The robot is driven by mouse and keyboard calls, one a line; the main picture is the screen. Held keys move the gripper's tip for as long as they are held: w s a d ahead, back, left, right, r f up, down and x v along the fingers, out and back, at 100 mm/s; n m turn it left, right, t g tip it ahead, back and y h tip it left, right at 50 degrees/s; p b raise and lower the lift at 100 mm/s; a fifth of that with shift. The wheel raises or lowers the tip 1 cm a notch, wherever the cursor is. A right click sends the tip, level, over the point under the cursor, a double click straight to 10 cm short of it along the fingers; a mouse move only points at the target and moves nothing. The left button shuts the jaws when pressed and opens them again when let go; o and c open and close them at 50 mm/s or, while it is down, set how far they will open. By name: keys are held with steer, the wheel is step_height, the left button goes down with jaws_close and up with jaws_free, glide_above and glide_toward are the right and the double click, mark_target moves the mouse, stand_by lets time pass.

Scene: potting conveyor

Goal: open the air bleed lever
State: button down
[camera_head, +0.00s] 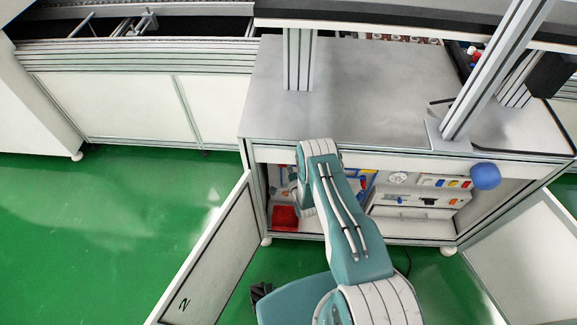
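The air bleed lever cannot be picked out; the fittings in the open cabinet are too small to tell apart. Blue and yellow parts (369,183) show just right of my arm. Further right are a round white dial-like part (398,178) and a row of small blue, yellow and red parts (453,183). My teal and white arm rises from the bottom, bends at the cabinet's top edge and drops into the left of the opening. Its forearm is partly covered by the upper arm. I cannot make out my gripper's fingers or any contact.
A red box (285,218) lies low on the cabinet's left. The left door (212,258) and right door (525,255) stand open. Green floor (110,225) is clear at left.

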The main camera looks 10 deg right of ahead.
mark_target(282, 165)
steer(key=n, duration=0.1)
steer(key=r+n+g, duration=0.1)
steer(key=n, duration=0.2)
steer(key=shift+a+r+g+h, duration=0.2)
steer(key=shift+a+g+h, duration=0.1)
steer(key=shift+g, duration=0.1)
steer(key=n, duration=0.1)
steer(key=a+r+n+g+h, duration=0.1)
steer(key=n, duration=0.1)
steer(key=shift+w+n+h, duration=0.15)
steer(key=shift+n+h, duration=0.15)
steer(key=shift+w+a+r+n+g+h, duration=0.1)
steer(key=shift+a+n+g+h, duration=0.2)
steer(key=shift+n, duration=0.3)
steer(key=shift+a+r+n+g+h, duration=0.15)
steer(key=shift+n+g+h, duration=0.25)
steer(key=shift+n, duration=0.2)
steer(key=shift+w+a+n+g+h, duration=0.15)
steer(key=shift+a+n+h, duration=0.15)
steer(key=shift+n+h, duration=0.25)
steer(key=shift+w+a+n+g+h, duration=0.15)
steer(key=shift+a+n+h, duration=0.15)
steer(key=shift+n, duration=0.45)
steer(key=shift+s, duration=0.1)
steer(key=c, duration=0.6)
jaws_free()
steer(key=shift+r, duration=0.1)
